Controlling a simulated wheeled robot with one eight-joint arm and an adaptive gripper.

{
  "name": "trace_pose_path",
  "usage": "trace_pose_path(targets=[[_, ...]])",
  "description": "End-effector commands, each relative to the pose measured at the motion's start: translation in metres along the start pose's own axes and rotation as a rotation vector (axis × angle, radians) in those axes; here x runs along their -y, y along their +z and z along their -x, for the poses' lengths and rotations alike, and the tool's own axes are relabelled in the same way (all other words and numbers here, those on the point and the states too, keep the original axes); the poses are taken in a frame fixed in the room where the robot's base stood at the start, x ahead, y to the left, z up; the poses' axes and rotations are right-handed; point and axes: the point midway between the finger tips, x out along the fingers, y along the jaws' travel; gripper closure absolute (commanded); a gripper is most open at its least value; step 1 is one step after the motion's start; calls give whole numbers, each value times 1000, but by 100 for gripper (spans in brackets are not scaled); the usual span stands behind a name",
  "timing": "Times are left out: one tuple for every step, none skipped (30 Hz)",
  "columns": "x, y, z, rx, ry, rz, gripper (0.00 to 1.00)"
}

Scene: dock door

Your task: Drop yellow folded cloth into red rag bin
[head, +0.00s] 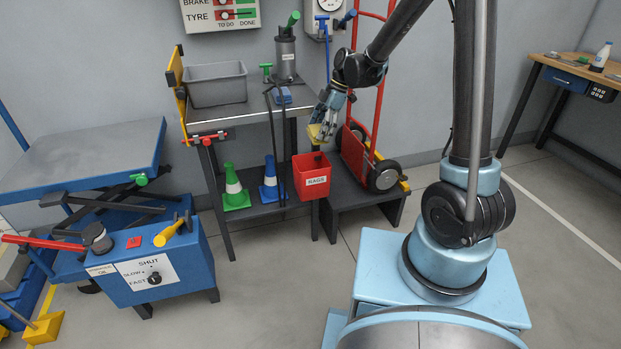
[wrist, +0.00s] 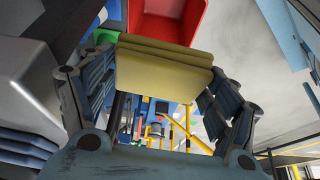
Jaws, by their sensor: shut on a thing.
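The yellow folded cloth (wrist: 160,75) is held between the fingers of my gripper (wrist: 155,85) in the wrist view. In the head view a small yellow patch of the cloth (head: 316,133) shows at the tip of my gripper (head: 325,118). My gripper is shut on it. The red rag bin (head: 311,177), labelled RAGS, hangs at the front of the rack, and the cloth appears above its opening. In the wrist view the red bin (wrist: 185,18) shows just beyond the cloth, partly hidden by it.
A grey tub (head: 215,84) stands on the rack's upper shelf. A red hand truck (head: 365,125) stands just right of the bin. A blue lift table (head: 85,150) is at left.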

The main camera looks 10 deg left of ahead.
Motion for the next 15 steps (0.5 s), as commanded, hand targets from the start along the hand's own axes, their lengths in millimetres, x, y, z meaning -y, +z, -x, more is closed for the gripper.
trace_pose_path(targets=[[0, -3, -2, 0, -4, 9, 45], [0, -4, -4, 0, -5, 13, 45], [0, -5, -6, 0, -6, 16, 45], [0, -6, -8, 0, -7, 17, 45], [0, -6, -11, 0, -7, 18, 45], [0, -5, -14, 0, -8, 19, 45], [0, -4, -17, 0, -8, 19, 45], [0, -4, -20, 0, -8, 20, 45], [0, -2, -24, 0, -8, 20, 45], [0, -2, -28, 0, -8, 20, 45], [0, 0, -31, 0, -8, 20, 45], [0, 1, -35, 0, -9, 21, 45], [0, 2, -38, 0, -9, 21, 45], [0, 3, -41, 0, -9, 21, 45], [0, 4, -44, 0, -9, 21, 45]])
